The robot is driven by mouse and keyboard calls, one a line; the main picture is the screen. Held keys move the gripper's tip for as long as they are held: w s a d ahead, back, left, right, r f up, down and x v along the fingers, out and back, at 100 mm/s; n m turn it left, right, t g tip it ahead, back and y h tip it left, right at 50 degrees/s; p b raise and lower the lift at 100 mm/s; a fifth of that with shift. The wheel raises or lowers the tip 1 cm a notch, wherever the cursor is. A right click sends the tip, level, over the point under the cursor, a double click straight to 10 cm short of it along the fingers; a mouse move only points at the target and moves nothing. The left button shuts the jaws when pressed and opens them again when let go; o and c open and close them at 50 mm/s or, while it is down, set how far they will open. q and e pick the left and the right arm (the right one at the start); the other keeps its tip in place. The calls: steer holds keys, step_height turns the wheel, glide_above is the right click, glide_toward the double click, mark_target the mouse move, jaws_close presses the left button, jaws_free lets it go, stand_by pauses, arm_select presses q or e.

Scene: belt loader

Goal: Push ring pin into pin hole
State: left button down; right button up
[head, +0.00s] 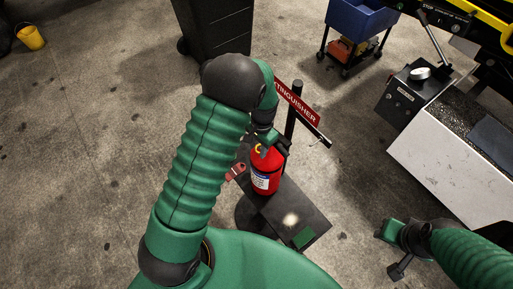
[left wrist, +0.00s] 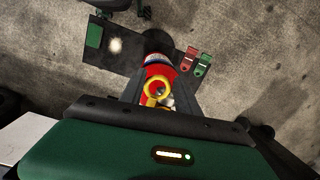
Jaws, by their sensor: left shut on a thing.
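A red fire extinguisher (head: 265,175) with a white and blue label stands upright on a dark stand. My left gripper (head: 266,143) is over its top, reaching down from the left arm. In the left wrist view a yellow ring pin (left wrist: 157,88) shows between the two dark fingers (left wrist: 158,97), and the gripper is shut on it. The red extinguisher body (left wrist: 157,68) is right behind the ring. The pin hole is hidden, and I cannot tell how far the pin sits in it. My right gripper (head: 391,246) hangs low at the right, apart from the extinguisher; its jaw opening is unclear.
The dark stand plate (head: 292,213) has a post with a red sign (head: 297,103) close behind the extinguisher. Red and green tags (left wrist: 197,64) lie beside it. A black bin (head: 215,25), blue cart (head: 358,18) and white-sided machine (head: 450,160) stand around. Floor between is clear.

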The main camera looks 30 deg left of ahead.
arm_select(q)
steer(key=shift+w+d, duration=0.15)
steer(key=shift+w, duration=0.15)
steer(key=shift+r, duration=0.1)
stand_by(0.3)
steer(key=c, duration=1.1)
jaws_free()
steer(key=shift+w, duration=0.1)
steer(key=shift+c, duration=0.2)
steer(key=o, duration=0.3)
steer(key=shift+w, duration=0.1)
steer(key=shift+o, duration=0.2)
steer(key=shift+d, duration=0.1)
step_height(320, 180, up, 16)
steer(key=w+b, duration=0.1)
steer(key=b, duration=0.4)
steer(key=shift+d+r, duration=0.25)
steer(key=shift+d, duration=0.2)
